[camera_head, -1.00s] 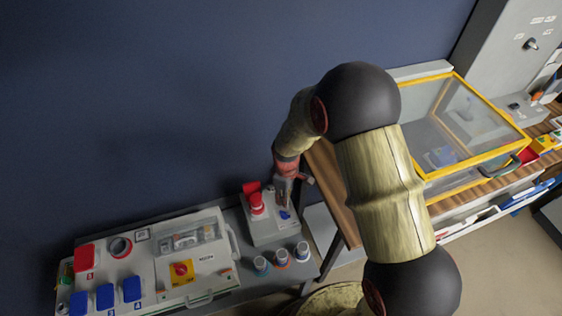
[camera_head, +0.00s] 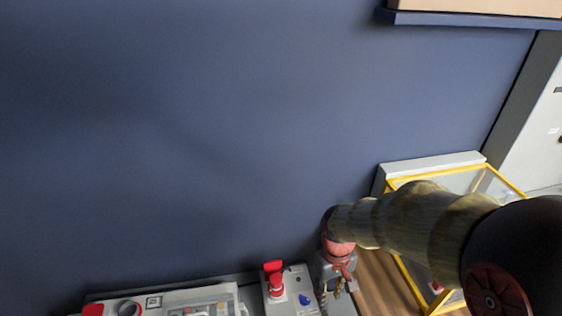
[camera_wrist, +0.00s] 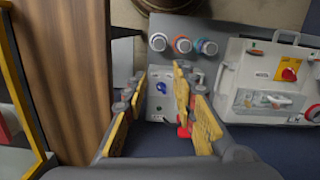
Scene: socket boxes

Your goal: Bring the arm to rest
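My gripper (camera_wrist: 158,122) is open and empty in the wrist view, its yellow-padded fingers spread apart. Between and beyond the fingers is a grey socket box (camera_wrist: 163,98) with a blue part on top. In the head view my gripper (camera_head: 336,284) hangs just right of the same box (camera_head: 291,289), which carries a red plug-like part (camera_head: 274,277) and a blue piece (camera_head: 305,299). In the wrist view the red part is mostly hidden behind the right finger. I cannot tell the exact gap between the fingers and the box.
A larger grey panel box (camera_head: 180,298) stands left of the socket box; its yellow-and-red switch (camera_wrist: 289,70) shows in the wrist view. Several round plugs (camera_wrist: 182,45) stand beyond the box. A yellow-framed glass case (camera_head: 405,285) is to the right. A blue wall (camera_head: 200,130) rises behind.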

